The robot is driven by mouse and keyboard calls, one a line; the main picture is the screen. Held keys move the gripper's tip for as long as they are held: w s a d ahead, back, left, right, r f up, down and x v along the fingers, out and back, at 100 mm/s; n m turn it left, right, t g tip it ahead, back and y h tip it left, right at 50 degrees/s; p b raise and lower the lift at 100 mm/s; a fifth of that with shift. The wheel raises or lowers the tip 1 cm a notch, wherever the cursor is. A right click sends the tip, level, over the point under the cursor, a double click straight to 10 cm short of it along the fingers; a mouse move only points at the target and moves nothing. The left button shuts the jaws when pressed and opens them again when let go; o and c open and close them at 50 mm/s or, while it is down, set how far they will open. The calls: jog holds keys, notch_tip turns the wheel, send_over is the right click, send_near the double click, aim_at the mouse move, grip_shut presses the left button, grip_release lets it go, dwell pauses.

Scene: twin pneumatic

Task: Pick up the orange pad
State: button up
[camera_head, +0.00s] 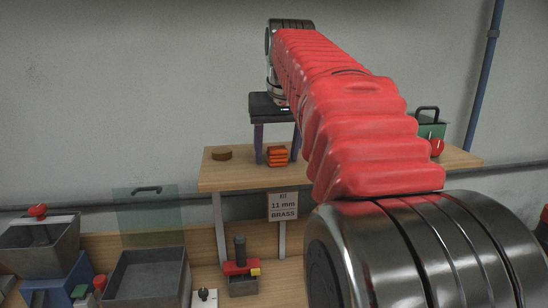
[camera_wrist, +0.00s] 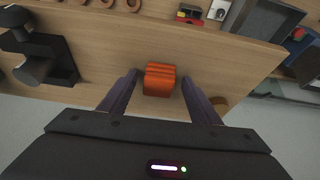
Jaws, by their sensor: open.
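The orange pad (camera_head: 278,156) is a small ribbed block on the raised wooden shelf (camera_head: 232,181). It also shows in the wrist view (camera_wrist: 160,80), near the middle. My gripper (camera_wrist: 160,76) is open, with one dark finger on each side of the pad and a visible gap at each side in the wrist view. In the head view my gripper (camera_head: 277,160) reaches down over the shelf with the pad between its fingers. I cannot tell how far the fingertips are above the shelf.
A round brown disc (camera_head: 221,153) lies on the shelf left of the pad. A green case (camera_head: 431,127) and a red knob (camera_head: 437,147) are farther right, partly behind my arm. A BRASS sign (camera_head: 283,206) hangs below the shelf edge. Grey bins (camera_head: 150,280) stand lower left.

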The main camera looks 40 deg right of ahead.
jog(key=shift+c, duration=0.3)
jog(key=c, duration=1.1)
